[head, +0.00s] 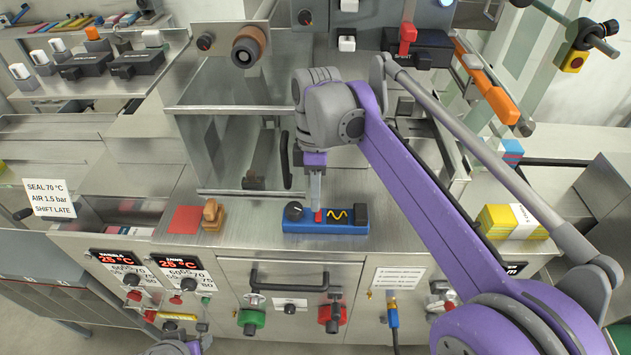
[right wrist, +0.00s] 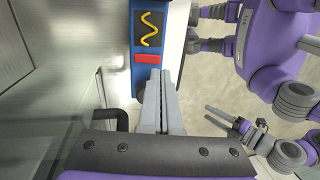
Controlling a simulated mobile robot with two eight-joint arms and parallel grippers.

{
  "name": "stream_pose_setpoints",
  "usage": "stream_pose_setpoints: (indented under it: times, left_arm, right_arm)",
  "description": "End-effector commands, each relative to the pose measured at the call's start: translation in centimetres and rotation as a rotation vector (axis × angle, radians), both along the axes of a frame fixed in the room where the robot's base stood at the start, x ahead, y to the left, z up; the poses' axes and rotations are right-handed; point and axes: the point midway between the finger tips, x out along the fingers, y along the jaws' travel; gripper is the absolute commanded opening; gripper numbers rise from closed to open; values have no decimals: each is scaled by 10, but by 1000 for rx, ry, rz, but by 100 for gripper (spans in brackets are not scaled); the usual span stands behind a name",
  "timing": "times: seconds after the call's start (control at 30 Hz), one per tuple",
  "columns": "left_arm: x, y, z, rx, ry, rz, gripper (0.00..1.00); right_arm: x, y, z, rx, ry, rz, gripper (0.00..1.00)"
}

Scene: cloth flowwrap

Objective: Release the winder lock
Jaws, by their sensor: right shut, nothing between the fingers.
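A blue control box (head: 325,221) stands on the steel ledge, with a black knob, a red button (head: 318,216) and a yellow wave mark. My right gripper (head: 317,210) points down at the red button, its fingers shut together and empty. In the right wrist view, the closed fingertips (right wrist: 160,72) are at the edge of the red button (right wrist: 147,58); I cannot tell whether they press it. No part is readable as the winder lock.
A wooden stamp (head: 212,214) and a red pad (head: 185,220) lie left of the box. A yellow stack (head: 505,221) stands to the right. A black drawer handle (head: 289,281) and red and green knobs are below. A dark vertical handle (head: 286,160) is behind.

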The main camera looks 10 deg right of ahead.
Motion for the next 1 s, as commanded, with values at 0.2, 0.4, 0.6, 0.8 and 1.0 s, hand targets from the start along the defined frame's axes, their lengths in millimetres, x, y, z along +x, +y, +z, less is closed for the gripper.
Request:
stream_pose_setpoints:
  times: [0.2,0.4,0.6,0.8,1.0]
  left_arm:
    - [-1,0,-3,0,1,0,50]
    - [-1,0,-3,0,1,0,50]
    - [-1,0,-3,0,1,0,50]
    - [-1,0,-4,0,2,0,50]
    - [-1,0,-4,0,2,0,50]
  right_arm:
    - [-5,1,-25,0,0,0,0]
    - [-6,2,-30,0,0,0,0]
    - [-6,2,-30,0,0,0,0]
    - [-11,3,-36,-19,-65,1,0]
    - [-9,3,-35,-18,-59,-1,0]
